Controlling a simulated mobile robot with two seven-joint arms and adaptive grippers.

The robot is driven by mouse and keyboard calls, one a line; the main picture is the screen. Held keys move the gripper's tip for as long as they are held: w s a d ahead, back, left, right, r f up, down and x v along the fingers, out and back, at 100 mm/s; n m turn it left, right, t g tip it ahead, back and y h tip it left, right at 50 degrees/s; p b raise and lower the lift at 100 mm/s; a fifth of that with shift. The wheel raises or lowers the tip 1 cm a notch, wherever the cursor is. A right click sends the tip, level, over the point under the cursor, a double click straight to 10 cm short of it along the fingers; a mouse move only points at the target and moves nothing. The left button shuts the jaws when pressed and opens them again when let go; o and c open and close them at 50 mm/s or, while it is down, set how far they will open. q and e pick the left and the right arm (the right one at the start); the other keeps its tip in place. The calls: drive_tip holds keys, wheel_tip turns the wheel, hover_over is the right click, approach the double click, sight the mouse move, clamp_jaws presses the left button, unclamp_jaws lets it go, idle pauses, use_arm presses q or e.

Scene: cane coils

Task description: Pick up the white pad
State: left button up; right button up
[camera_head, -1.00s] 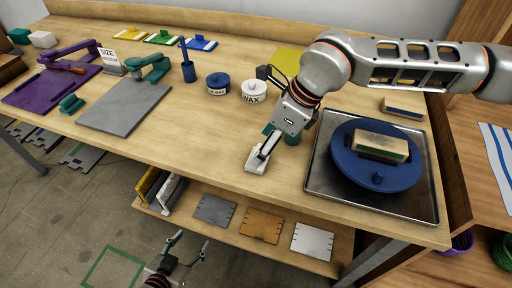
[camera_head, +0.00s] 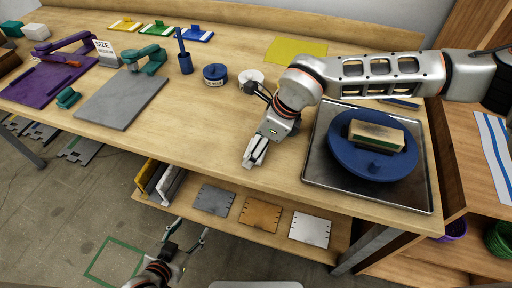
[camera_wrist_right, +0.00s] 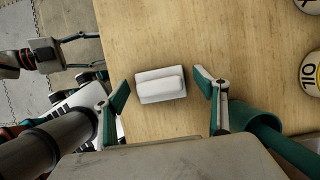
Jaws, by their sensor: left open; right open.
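The white pad (camera_wrist_right: 160,84), a flat base with a raised rounded grip on top, lies on the wooden table in the right wrist view. My right gripper (camera_wrist_right: 161,92) is open, with one finger on each side of the pad and a gap to each. In the head view my right gripper (camera_head: 255,153) is low over the front part of the table and hides most of the pad. My left gripper (camera_head: 192,228) is open and empty, in front of the table near the bottom of the head view.
A metal tray (camera_head: 318,170) with a blue disc (camera_head: 345,158) and a tan block stands right of the right gripper. A blue tub (camera_head: 215,76) and a white tub (camera_head: 247,77) stand behind it. Left of it the table is clear up to the grey board (camera_head: 122,105).

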drive_tip(key=c, duration=1.2)
drive_tip(key=shift+c, duration=0.2)
drive_tip(key=shift+r, duration=0.2)
wheel_tip(320, 180, up, 20)
drive_tip(key=b, duration=0.1)
drive_tip(key=shift+f, duration=0.1)
drive_tip(key=shift+o, duration=0.8)
drive_tip(key=shift+d, duration=0.1)
